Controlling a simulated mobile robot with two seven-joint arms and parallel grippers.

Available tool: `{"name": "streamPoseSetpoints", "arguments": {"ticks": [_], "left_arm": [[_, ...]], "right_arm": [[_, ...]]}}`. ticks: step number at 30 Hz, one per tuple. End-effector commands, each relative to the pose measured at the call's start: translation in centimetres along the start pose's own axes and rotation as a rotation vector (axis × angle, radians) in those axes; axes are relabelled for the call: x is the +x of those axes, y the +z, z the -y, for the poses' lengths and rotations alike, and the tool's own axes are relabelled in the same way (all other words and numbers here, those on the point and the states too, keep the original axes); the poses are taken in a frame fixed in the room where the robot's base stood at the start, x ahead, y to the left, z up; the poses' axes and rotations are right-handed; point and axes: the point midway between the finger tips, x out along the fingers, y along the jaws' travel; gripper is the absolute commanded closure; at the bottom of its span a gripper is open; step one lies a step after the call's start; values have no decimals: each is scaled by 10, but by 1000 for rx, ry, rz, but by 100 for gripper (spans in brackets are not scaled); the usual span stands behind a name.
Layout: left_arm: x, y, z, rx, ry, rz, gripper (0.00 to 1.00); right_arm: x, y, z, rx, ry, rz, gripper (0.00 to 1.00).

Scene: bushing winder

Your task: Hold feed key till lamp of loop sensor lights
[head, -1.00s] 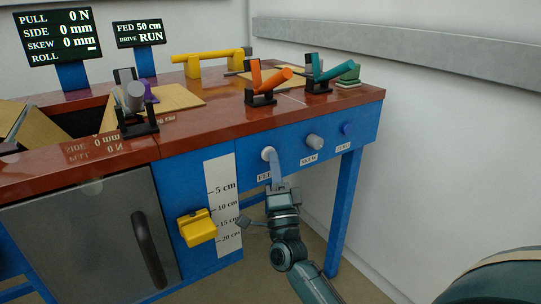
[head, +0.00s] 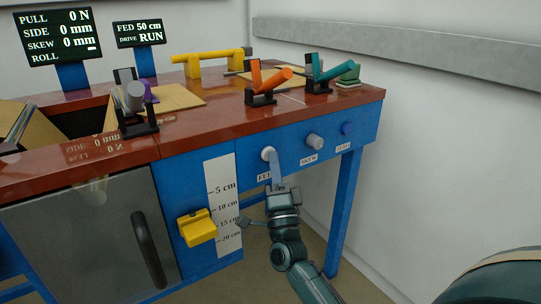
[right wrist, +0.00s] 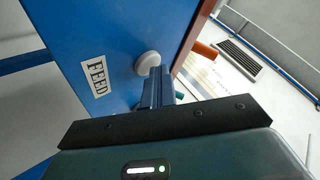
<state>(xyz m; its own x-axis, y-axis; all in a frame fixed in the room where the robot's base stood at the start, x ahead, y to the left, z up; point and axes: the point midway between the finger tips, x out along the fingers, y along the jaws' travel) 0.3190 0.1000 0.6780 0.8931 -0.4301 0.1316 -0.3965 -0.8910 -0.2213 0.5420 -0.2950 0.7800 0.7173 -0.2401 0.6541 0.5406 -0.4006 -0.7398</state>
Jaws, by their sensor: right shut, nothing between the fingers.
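The feed key (head: 267,152) is a round white button on the blue front panel, above a FEED label (head: 265,177). My right gripper (head: 273,158) is shut and empty, its fingertips at the key. In the right wrist view the closed fingertips (right wrist: 157,73) overlap the edge of the white key (right wrist: 148,62) and seem to touch it; how far it is pressed I cannot tell. A yellow block (head: 198,227) sits beside a centimetre scale (head: 223,190), perhaps the loop sensor; no lit lamp shows on it. My left gripper is out of view.
A grey skew knob (head: 314,142) and a blue knob (head: 347,129) lie right of the key. The display (head: 139,33) reads FED 50 cm, DRIVE RUN; another (head: 58,37) reads zero pull, side and skew. Orange (head: 270,80) and teal (head: 330,70) levers stand on the red top.

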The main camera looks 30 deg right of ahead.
Motion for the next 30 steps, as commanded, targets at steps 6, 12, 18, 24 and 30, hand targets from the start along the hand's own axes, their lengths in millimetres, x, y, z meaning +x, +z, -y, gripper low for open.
{"name": "streamPoseSetpoints", "arguments": {"ticks": [6, 12, 18, 24, 30], "left_arm": [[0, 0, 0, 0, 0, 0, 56], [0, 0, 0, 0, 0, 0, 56], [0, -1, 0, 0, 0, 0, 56], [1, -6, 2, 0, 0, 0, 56], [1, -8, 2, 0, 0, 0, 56]], "right_arm": [[0, 0, 0, 0, 1, 1, 100], [0, 0, 0, 0, 1, 1, 100], [-1, -1, 1, 0, 2, 2, 100], [-8, -6, 6, -1, 2, 2, 100], [-12, -9, 9, -1, 0, 0, 100]]}}
